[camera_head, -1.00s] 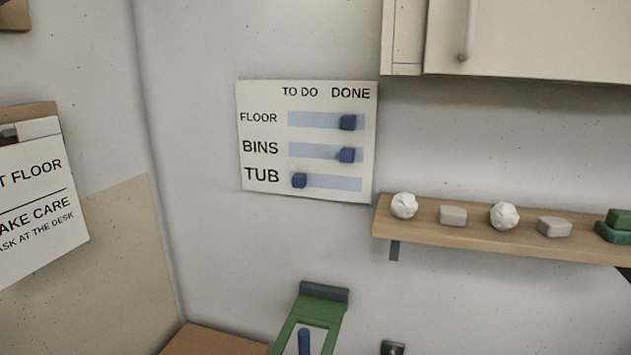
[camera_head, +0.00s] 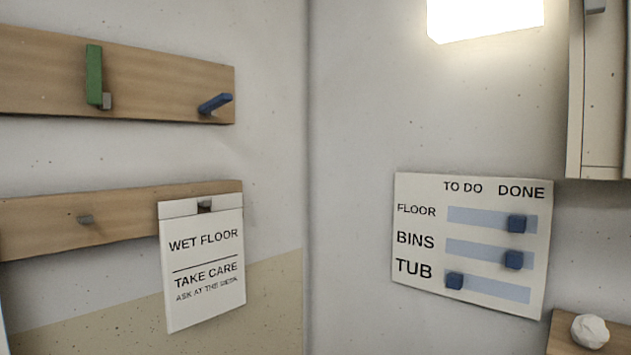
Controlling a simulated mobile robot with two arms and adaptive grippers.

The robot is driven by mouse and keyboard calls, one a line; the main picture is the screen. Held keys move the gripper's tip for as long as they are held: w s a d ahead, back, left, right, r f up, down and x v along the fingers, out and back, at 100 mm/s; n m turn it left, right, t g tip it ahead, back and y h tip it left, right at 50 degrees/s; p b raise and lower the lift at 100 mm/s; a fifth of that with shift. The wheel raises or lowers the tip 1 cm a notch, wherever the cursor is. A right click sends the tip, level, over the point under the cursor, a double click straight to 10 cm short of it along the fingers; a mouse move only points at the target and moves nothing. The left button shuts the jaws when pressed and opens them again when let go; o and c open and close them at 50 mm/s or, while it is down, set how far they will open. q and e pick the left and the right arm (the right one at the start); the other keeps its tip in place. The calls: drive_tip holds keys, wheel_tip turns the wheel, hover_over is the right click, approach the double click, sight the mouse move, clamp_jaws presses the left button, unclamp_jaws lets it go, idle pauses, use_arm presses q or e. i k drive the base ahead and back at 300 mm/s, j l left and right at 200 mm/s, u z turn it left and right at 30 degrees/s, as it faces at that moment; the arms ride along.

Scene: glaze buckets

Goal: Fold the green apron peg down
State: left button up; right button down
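The green peg (camera_head: 94,75) is on the upper wooden rail (camera_head: 40,75) on the left wall. It stands upright, flat along the rail, with a small grey bracket (camera_head: 106,101) at its lower right. A blue peg (camera_head: 215,103) on the same rail, to the right, sticks out from the board. Neither of my grippers shows in this view.
A lower rail (camera_head: 40,223) has a grey hook (camera_head: 85,219) and a hanging wet floor sign (camera_head: 203,265). A to-do board (camera_head: 420,280) with blue sliders hangs on the right wall. A cabinet (camera_head: 603,90) and a shelf (camera_head: 560,335) stand at the right edge.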

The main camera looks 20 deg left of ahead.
sight(93, 53)
drive_tip(key=u, duration=1.25)
